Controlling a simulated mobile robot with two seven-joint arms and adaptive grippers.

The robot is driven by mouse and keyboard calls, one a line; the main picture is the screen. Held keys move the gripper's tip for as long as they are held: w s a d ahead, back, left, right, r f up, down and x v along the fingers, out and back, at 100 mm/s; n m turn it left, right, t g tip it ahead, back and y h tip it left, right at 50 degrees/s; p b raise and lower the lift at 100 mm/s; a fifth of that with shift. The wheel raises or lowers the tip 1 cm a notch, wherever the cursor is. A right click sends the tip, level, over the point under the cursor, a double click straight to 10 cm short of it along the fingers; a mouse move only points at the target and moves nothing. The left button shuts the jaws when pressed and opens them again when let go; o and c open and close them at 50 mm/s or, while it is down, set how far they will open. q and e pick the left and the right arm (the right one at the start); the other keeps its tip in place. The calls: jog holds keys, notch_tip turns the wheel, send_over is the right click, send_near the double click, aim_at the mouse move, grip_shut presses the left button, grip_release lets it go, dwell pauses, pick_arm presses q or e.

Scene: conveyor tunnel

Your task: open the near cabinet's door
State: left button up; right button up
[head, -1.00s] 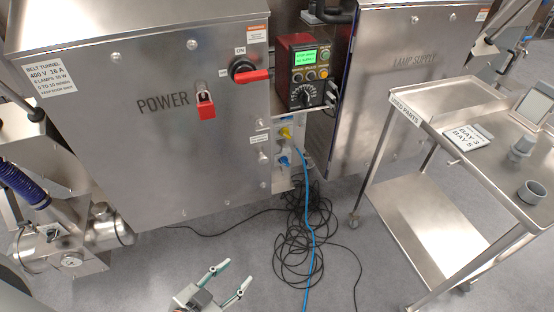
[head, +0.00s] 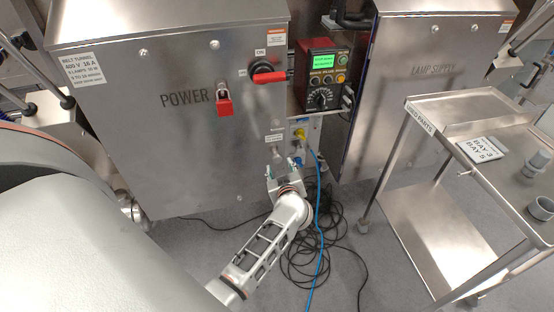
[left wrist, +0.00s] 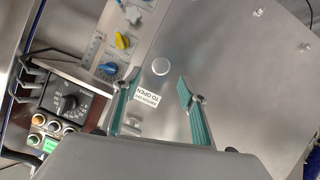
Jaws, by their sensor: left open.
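The near cabinet, a steel box marked POWER (head: 120,130), has its door shut. A red rotary handle (head: 268,76) on its upper right points sideways, with an ON label above it. A red padlock (head: 223,103) hangs beside the word POWER. My left gripper (head: 283,168) is open and empty at the cabinet's lower right edge. In the left wrist view its teal fingers (left wrist: 158,100) are spread apart, facing the steel door. A round knob (left wrist: 160,66) and a label reading TO OPEN (left wrist: 147,95) show between them. Contact cannot be told. My right gripper is out of view.
A control box with a green screen (head: 322,75) sits right of the cabinet, with yellow and blue connectors (head: 300,134) below it. A LAMP SUPPLY cabinet (head: 420,70) and a steel trolley (head: 470,105) stand to the right. Black and blue cables (head: 320,235) lie on the floor.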

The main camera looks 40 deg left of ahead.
aim_at(277, 159)
pick_arm(q)
jog(key=b+x, duration=0.1)
jog(key=x, duration=0.2)
jog(key=b+x, duration=0.1)
jog(key=x, duration=0.2)
jog(key=shift+s+f, duration=0.15)
jog(key=shift+f, duration=0.2)
jog(key=shift+w+a+b, duration=0.3)
jog(key=shift+w+a, duration=0.1)
jog(key=shift+w, duration=0.05)
jog(key=shift+w+a+r, duration=0.1)
grip_shut()
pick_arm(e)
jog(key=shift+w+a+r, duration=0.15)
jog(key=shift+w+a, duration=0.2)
